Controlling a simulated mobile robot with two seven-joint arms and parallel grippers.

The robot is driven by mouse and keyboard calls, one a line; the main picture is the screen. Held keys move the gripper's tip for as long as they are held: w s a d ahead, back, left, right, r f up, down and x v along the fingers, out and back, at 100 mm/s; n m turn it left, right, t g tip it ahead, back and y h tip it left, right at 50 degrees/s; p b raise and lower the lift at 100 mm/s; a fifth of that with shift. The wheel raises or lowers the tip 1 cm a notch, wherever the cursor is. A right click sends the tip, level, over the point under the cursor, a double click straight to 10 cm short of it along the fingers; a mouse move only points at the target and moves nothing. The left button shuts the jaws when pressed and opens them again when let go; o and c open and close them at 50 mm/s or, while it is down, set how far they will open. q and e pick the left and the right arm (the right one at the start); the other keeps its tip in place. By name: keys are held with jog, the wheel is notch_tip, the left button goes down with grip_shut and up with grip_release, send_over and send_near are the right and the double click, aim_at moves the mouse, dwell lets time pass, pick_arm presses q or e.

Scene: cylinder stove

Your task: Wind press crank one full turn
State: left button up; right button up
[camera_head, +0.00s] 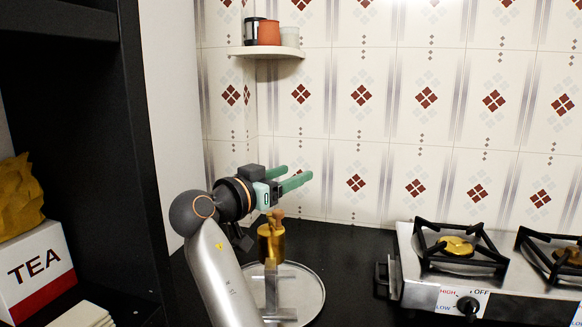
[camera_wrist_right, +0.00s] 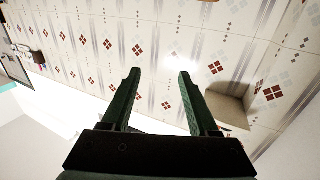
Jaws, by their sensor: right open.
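The press has a gold cylinder (camera_head: 271,243) on a grey metal stand (camera_head: 272,290), partly hidden behind my right arm in the head view. A small wooden knob (camera_head: 278,213) shows at its top, probably part of the crank; the rest of the crank cannot be made out. My right gripper (camera_head: 294,177) is above the press, its green fingers pointing right toward the tiled wall. My left gripper is not in view.
A round metal tray (camera_head: 312,292) lies under the press on the black counter (camera_head: 345,255). A gas stove (camera_head: 420,285) stands at right. A corner shelf (camera_head: 265,53) with cups hangs above. A TEA box (camera_head: 38,265) sits at left beside a dark cabinet panel (camera_head: 140,160).

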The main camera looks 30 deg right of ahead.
jog(key=s+a+r, duration=0.4)
jog(key=s+a, duration=0.1)
jog(key=s, duration=0.3)
jog(key=shift+r, duration=0.25)
jog(key=shift+r, duration=0.1)
